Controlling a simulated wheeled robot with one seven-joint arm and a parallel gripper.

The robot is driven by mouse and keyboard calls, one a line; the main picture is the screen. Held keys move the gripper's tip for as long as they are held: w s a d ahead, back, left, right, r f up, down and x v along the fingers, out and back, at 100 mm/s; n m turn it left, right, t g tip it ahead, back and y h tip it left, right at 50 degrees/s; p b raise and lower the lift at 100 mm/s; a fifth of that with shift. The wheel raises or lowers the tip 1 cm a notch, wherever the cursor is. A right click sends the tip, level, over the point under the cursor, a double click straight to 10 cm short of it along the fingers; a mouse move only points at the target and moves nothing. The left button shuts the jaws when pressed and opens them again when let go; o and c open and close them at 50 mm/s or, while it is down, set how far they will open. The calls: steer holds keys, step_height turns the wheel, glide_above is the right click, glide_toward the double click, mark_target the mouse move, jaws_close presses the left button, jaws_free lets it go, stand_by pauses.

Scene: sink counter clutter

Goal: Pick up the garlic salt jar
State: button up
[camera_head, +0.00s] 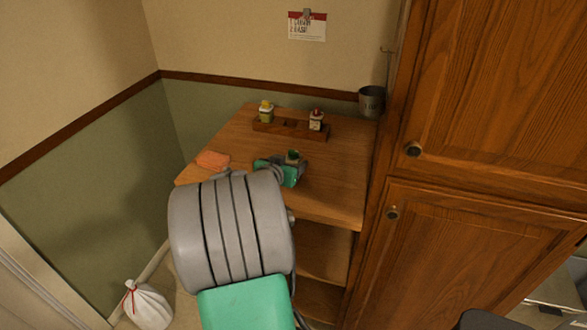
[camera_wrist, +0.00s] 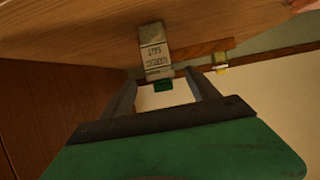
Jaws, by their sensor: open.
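The garlic salt jar (camera_wrist: 154,48) has a pale label with dark print, seen upside down, and a green cap (camera_wrist: 163,86) in the wrist view. In the head view the jar (camera_head: 293,158) stands on the wooden counter (camera_head: 340,180), partly hidden by my gripper (camera_head: 284,172). In the wrist view my gripper (camera_wrist: 164,84) is open, with one dark finger on each side of the cap. The jar's body lies just past the fingertips. I cannot tell whether either finger touches it.
A wooden rack (camera_head: 290,132) behind the jar holds a yellow-capped jar (camera_head: 266,112) and a red-capped jar (camera_head: 316,121). An orange cloth (camera_head: 212,160) lies at the left edge. A metal bucket (camera_head: 371,102) is at the back right, beside a tall wooden cabinet (camera_head: 480,130). Counter right of the jar is clear.

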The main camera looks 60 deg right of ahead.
mark_target(292, 159)
steer(key=p+x, duration=0.1)
steer(key=x, duration=0.4)
steer(key=shift+r, duration=0.15)
steer(key=shift+a, duration=0.1)
steer(key=shift+c, duration=0.6)
jaws_close()
steer(key=shift+r, duration=0.1)
